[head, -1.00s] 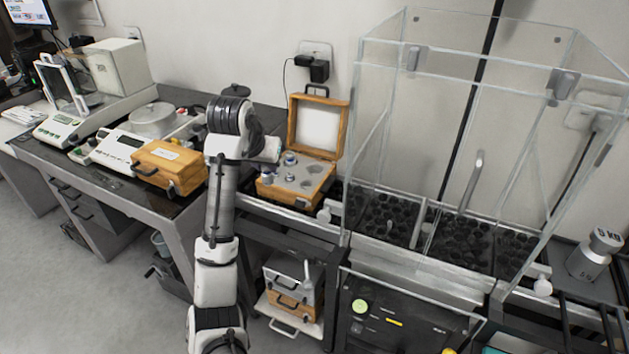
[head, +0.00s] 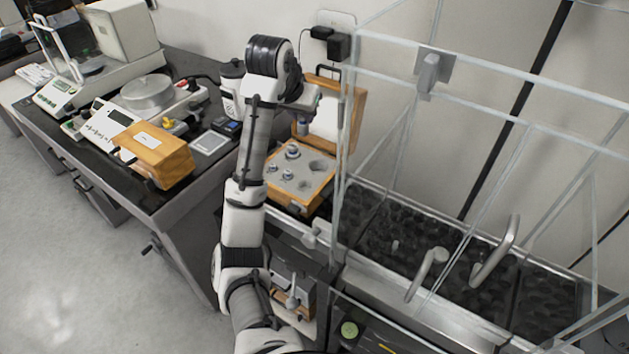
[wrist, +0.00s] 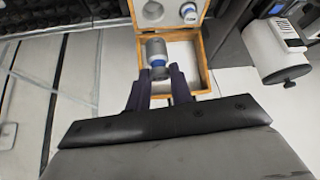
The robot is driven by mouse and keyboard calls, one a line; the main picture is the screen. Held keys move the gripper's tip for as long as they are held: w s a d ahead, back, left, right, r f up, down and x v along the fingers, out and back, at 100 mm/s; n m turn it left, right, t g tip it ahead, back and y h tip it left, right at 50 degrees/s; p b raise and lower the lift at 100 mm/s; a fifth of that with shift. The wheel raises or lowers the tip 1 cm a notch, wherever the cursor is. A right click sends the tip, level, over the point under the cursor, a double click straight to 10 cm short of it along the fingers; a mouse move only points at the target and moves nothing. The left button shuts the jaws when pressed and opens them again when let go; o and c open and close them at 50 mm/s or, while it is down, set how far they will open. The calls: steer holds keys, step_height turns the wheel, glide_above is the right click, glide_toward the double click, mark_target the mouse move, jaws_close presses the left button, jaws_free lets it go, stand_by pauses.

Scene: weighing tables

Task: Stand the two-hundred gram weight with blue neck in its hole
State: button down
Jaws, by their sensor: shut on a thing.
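A metal weight with a blue band at its neck (wrist: 155,49) is between the two dark fingers of my gripper (wrist: 158,76) in the wrist view. My gripper is shut on it. In the head view my gripper (head: 304,108) is in front of the raised lid of the open wooden case (head: 283,199), with the weight (head: 303,128) hanging below it, above the case's back part. The grey insert has a large empty round hole (head: 319,165) at the right. Any marking on the held weight is unreadable.
The upright lid (head: 345,117) stands at the back of the case. A clear-walled enclosure (head: 430,75) rises close on the right. A closed wooden case (head: 160,155) and a balance (head: 110,125) are on the left table.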

steer(key=shift+w+d+f, duration=0.1)
steer(key=shift+w+f, duration=0.05)
steer(key=shift+f, duration=0.05)
steer(key=shift+f+b, duration=0.45)
steer(key=shift+f, duration=9.3)
steer(key=shift+f, duration=0.2)
steer(key=c, duration=1.2)
jaws_free()
steer(key=shift+c, duration=0.2)
